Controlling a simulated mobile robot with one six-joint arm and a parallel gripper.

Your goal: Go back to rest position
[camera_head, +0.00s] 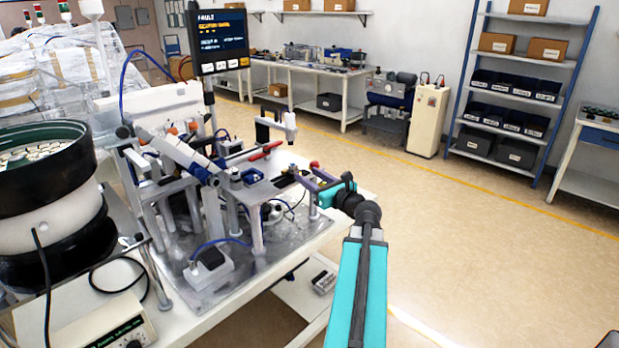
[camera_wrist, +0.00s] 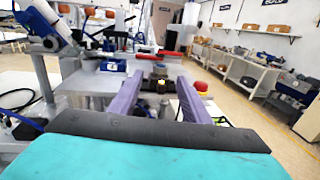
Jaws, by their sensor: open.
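My teal arm reaches in from the lower right of the head view, and my gripper (camera_head: 300,179) is at the right edge of the feeder machine's plate. In the wrist view, the two purple fingers of my gripper (camera_wrist: 160,84) stand apart with a gap between them. Nothing is held between them. A small dark fitting with a yellow top (camera_wrist: 160,86) shows beyond the gap, on or near the machine plate. Whether the fingers touch anything is too small to tell.
A black bowl feeder (camera_head: 45,170) stands at the left. A screen reading FAULT (camera_head: 222,42) rises behind the machine. A red knob (camera_wrist: 201,86) is just right of the fingers. Open floor (camera_head: 470,240) lies to the right, before a blue shelf rack (camera_head: 577,90).

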